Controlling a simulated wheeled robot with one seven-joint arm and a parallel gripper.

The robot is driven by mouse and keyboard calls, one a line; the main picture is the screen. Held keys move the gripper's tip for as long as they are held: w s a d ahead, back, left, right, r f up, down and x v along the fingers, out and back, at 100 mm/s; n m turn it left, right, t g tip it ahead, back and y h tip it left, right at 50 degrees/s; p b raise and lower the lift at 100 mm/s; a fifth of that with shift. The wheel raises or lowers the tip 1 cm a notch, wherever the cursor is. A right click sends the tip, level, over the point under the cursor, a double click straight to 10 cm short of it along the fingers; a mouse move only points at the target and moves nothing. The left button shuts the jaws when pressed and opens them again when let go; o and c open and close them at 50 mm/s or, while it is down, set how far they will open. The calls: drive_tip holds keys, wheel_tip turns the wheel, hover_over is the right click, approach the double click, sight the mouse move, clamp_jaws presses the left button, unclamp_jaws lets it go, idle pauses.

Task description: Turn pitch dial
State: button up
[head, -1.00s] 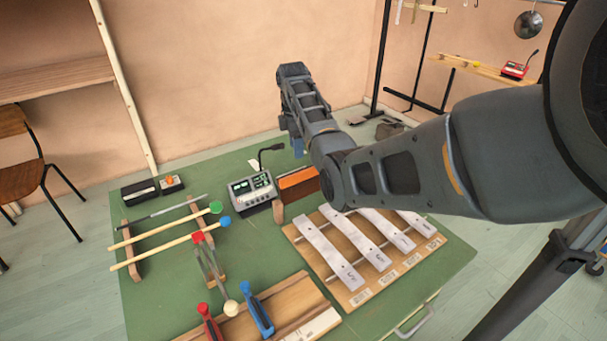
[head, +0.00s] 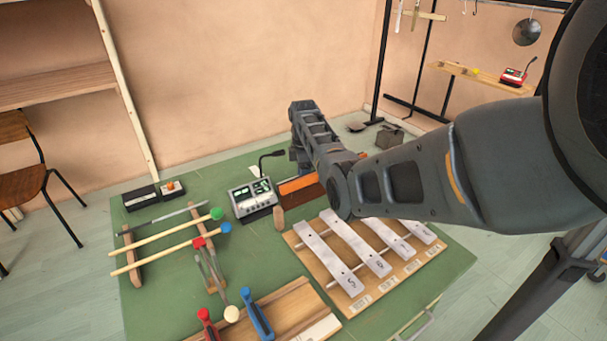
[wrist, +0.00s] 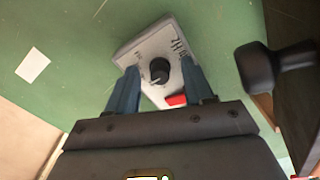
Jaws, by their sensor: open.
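The pitch dial is a round black knob (wrist: 160,72) with a pale pointer mark on a light grey box (wrist: 152,47). "Hz" lettering and a red patch show on the box. In the wrist view my gripper (wrist: 160,75) is open, its blue fingers on either side of the knob with gaps. The knob looks free between them; I cannot tell how far above it the tips are. In the head view my forearm hides the dial box and most of the gripper.
A grey meter with green screens (head: 252,197) stands left of my wrist in the head view. Metal bars (head: 328,257) lie in front. Mallets (head: 165,245) rest on a rack at left. A dark rounded object (wrist: 272,68) is close at right in the wrist view.

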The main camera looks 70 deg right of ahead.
drive_tip(key=shift+c, duration=0.3)
clamp_jaws()
drive_tip(key=shift+m, duration=0.3)
drive_tip(key=m+p, duration=0.1)
drive_tip(key=m, duration=0.4)
drive_tip(key=shift+r+m, duration=0.1)
drive_tip(key=shift+m, duration=0.2)
drive_tip(key=m, duration=0.5)
drive_tip(key=shift+m+p, duration=0.3)
drive_tip(key=shift+p, duration=0.1)
drive_tip(key=shift+o, duration=0.3)
unclamp_jaws()
